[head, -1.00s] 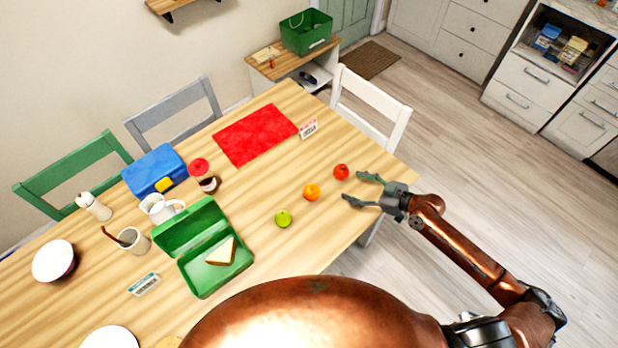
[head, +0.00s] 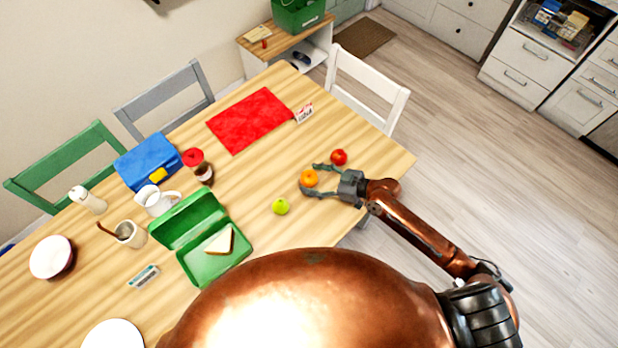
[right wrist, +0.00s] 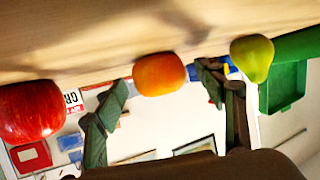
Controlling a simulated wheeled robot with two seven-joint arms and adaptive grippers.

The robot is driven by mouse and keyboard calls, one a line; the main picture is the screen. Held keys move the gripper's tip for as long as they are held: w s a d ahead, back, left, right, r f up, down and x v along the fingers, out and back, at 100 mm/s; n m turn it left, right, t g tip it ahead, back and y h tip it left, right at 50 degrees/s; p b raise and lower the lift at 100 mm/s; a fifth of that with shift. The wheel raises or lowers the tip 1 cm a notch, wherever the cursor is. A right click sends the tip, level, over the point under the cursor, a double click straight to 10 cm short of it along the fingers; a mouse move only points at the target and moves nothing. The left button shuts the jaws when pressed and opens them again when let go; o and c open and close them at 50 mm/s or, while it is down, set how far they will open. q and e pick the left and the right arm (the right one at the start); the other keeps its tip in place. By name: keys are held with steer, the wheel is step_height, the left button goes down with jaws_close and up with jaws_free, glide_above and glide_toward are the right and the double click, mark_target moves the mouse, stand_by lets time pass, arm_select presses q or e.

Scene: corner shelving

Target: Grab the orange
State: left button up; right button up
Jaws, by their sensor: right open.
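The orange (head: 309,178) sits on the wooden table near its right front edge, between a red apple and a green fruit. My right gripper (head: 312,180) is open, with its fingers on either side of the orange in the head view. In the right wrist view the orange (right wrist: 160,74) shows between and just beyond the two open fingertips (right wrist: 164,80). I cannot tell whether a finger touches it. My left gripper is not in view.
The red apple (head: 339,157) is close behind the right gripper's fingers. The green fruit (head: 280,206) lies to the left. A green lunchbox (head: 190,220) with a sandwich stands further left. A red mat (head: 250,120) lies behind, with bare table between.

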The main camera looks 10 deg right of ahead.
steer(key=c, duration=1.2)
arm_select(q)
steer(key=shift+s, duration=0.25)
arm_select(e)
steer(key=shift+c, duration=0.5)
